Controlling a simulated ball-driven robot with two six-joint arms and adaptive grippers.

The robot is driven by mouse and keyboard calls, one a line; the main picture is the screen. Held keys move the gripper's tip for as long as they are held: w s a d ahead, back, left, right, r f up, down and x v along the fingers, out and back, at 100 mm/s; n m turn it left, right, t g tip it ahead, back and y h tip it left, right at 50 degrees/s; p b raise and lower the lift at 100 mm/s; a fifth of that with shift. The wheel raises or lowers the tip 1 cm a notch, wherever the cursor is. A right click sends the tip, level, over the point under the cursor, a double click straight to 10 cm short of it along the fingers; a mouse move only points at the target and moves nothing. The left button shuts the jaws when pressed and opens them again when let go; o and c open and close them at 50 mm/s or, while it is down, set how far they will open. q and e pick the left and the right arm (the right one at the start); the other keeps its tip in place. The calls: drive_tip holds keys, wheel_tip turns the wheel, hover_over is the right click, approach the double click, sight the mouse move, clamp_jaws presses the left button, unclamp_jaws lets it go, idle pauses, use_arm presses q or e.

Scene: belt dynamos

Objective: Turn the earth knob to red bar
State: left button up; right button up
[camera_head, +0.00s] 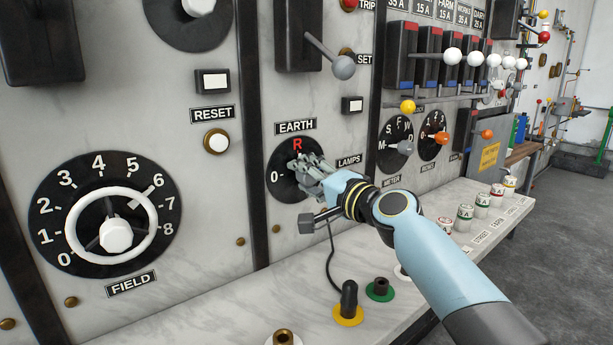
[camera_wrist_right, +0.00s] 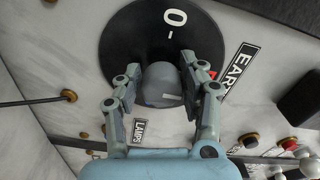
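The EARTH dial (camera_head: 283,189) is a black disc with a 0 at its left and a red R (camera_head: 297,144) at its top. My right gripper (camera_head: 303,166) is at this dial and hides its middle in the head view. In the right wrist view, a grey knob (camera_wrist_right: 160,84) stands between the fingertips of my right gripper (camera_wrist_right: 161,65). The fingers are on both sides of the knob, very close to it; I cannot tell whether they press on it. A bit of red shows behind one finger. The knob's pointer is not clear. My left gripper is not in view.
The FIELD handwheel (camera_head: 116,236) is at the left. A grey-ended lever (camera_head: 343,67) sticks out above the dial. The METER selector (camera_head: 404,148) is to the right. A marble ledge (camera_head: 215,318) with yellow and green sockets lies below.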

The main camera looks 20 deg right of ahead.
drive_tip(key=shift+o, duration=1.3)
drive_tip(key=shift+s, duration=0.1)
drive_tip(key=v, duration=1.2)
